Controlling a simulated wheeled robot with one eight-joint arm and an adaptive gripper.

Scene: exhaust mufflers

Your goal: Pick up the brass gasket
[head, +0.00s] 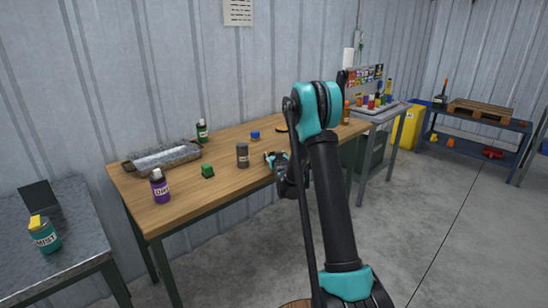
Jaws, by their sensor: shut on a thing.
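My gripper (273,158) is low at the tabletop of the wooden workbench (215,189), near its front edge and right of the grey can. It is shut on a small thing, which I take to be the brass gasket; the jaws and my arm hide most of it. I cannot tell whether the gasket still touches the bench.
Near my gripper stand a grey can (242,155), a blue-topped item (255,136) and an orange-and-dark item (281,128). Further left are a green item (207,171), a purple bottle (159,187), a dark green bottle (202,131) and a metal tray (165,158).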

